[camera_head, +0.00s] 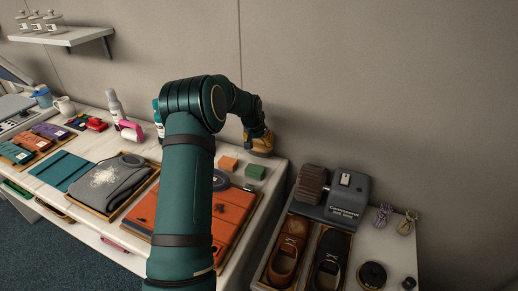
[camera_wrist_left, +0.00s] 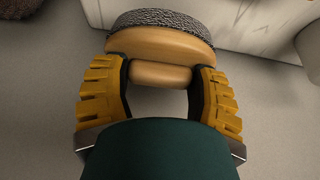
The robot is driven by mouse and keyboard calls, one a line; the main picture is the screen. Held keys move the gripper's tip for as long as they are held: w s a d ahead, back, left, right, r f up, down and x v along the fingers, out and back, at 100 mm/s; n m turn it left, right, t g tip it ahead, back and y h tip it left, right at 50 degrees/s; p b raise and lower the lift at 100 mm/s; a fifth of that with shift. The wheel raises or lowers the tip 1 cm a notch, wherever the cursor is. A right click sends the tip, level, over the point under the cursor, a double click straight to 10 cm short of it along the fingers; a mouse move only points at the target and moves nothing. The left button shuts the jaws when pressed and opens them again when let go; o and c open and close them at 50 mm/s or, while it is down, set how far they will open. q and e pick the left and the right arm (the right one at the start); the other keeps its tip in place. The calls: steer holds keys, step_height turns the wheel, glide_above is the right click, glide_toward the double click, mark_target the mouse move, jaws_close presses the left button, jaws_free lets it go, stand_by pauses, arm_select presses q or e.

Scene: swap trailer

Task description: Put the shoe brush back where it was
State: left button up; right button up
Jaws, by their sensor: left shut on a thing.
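My left gripper (camera_head: 258,135) is at the back right of the marble-topped counter, close to the wall. In the left wrist view my left gripper (camera_wrist_left: 160,85) has its two yellow fingers shut on the tan handle of the shoe brush (camera_wrist_left: 165,42). The brush has a rounded tan body with a dark grey, rough-textured face pointing away from the fingers. In the head view the brush (camera_head: 263,152) is small and partly hidden by the gripper, at the counter's back corner. I cannot tell if it touches anything. My right gripper is not in view.
Orange (camera_head: 228,163) and green (camera_head: 255,171) blocks lie near the brush. An orange item (camera_head: 230,222) lies in a tray, partly behind my arm. Right of a gap, a lower surface holds shoes (camera_head: 331,258), a grey machine (camera_head: 346,197) and a brown ribbed object (camera_head: 311,184).

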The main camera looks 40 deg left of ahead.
mark_target(258, 144)
arm_select(q)
step_height(258, 144, down, 4)
steer(key=shift+r, duration=0.2)
steer(key=shift+f+b, duration=0.1)
steer(key=shift+b, duration=0.2)
steer(key=o, duration=1.3)
steer(key=shift+c, duration=0.2)
steer(key=shift+r, duration=0.2)
steer(key=p+v, duration=0.1)
steer(key=v, duration=1.1)
